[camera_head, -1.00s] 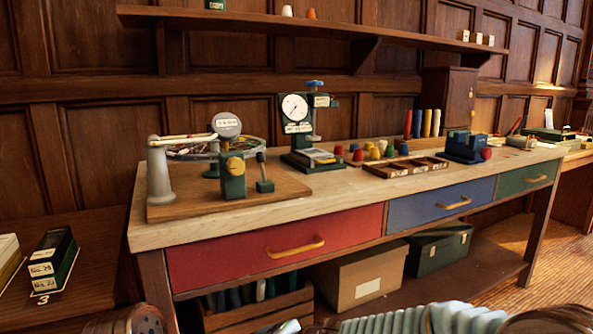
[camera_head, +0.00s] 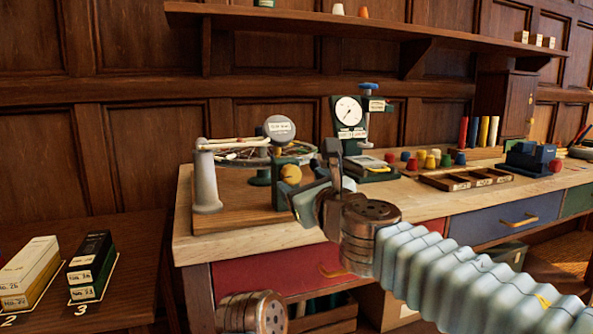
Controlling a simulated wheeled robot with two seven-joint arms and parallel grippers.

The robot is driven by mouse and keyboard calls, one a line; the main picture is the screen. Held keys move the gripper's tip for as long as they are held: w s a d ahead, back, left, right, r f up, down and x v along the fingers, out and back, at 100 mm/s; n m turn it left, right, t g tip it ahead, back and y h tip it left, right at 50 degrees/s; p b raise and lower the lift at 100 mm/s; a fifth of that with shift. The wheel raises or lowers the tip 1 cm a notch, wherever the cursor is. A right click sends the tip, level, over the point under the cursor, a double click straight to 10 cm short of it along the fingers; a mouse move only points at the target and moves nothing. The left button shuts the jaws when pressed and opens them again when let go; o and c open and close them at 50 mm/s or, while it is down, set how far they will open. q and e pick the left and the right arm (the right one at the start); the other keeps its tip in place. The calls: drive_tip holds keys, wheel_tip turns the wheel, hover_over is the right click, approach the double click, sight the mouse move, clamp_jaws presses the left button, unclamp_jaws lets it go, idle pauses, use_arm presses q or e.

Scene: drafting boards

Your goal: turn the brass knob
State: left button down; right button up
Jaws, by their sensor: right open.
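The round brass knob (camera_head: 290,174) sits on the front of a small green block (camera_head: 281,192) on a wooden base board (camera_head: 240,212), at the left end of the workbench. My right gripper (camera_head: 316,174) is open and empty, just right of the knob in the picture. I cannot tell whether it touches the knob. It hides part of the block's right side and the small lever post there.
A grey post (camera_head: 206,178) and a wire-filled wheel (camera_head: 240,152) share the base board. A dial gauge stand (camera_head: 348,128) stands behind my right gripper. Coloured knobs, a compartment tray (camera_head: 465,180) and a blue device (camera_head: 530,158) lie farther right.

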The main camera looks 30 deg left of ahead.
sight(293, 175)
drive_tip(key=p+x, duration=0.1)
drive_tip(key=x, duration=0.3)
drive_tip(key=shift+w+a+r+p, duration=0.1)
drive_tip(key=shift+w+a+p, duration=0.05)
drive_tip(key=shift+p, duration=0.15)
drive_tip(key=shift+w+a, duration=0.25)
drive_tip(key=shift+a, duration=0.05)
drive_tip(key=shift+c, duration=0.2)
drive_tip(key=c, duration=1)
drive_tip(key=shift+m, duration=0.4)
